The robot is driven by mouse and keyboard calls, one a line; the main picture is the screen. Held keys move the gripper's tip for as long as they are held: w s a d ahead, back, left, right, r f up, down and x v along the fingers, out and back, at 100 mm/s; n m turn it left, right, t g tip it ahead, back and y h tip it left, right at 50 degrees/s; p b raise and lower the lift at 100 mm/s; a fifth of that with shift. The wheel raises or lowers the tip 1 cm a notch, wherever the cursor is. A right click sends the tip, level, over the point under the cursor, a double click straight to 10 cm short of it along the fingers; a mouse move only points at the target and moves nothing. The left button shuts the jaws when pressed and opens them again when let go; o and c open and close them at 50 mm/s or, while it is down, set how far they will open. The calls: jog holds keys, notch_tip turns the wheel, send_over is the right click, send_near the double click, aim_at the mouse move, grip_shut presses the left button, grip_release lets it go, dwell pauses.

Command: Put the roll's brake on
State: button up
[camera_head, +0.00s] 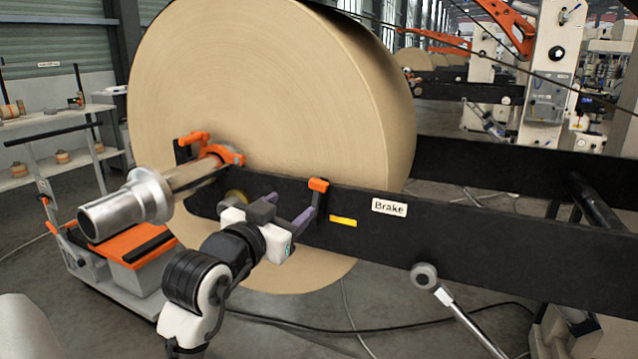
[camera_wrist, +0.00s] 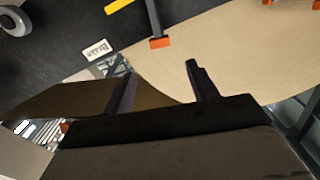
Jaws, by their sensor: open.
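The big kraft paper roll (camera_head: 260,90) hangs on its shaft in the dark frame. The brake lever, a grey bar with an orange grip (camera_head: 318,184), stands up on the frame's near beam, beside a yellow mark (camera_head: 343,221) and the "Brake" label (camera_head: 389,206). In the wrist view, the lever's orange grip (camera_wrist: 159,43) appears just beyond the gap between my fingertips. My gripper (camera_head: 292,206) is open and empty, close to the lever on its left side. Its two fingers (camera_wrist: 160,69) are apart, and I see no contact with the lever.
The shaft's metal end (camera_head: 125,205) and an orange clamp (camera_head: 222,152) are left of my gripper. A rod with a round grey knob (camera_head: 424,276) is at the lower right. An orange-topped cart (camera_head: 120,262) stands at the left. A cable lies on the floor.

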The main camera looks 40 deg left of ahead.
aim_at(317, 185)
jog(key=p+x, duration=0.2)
jog(key=x, duration=1)
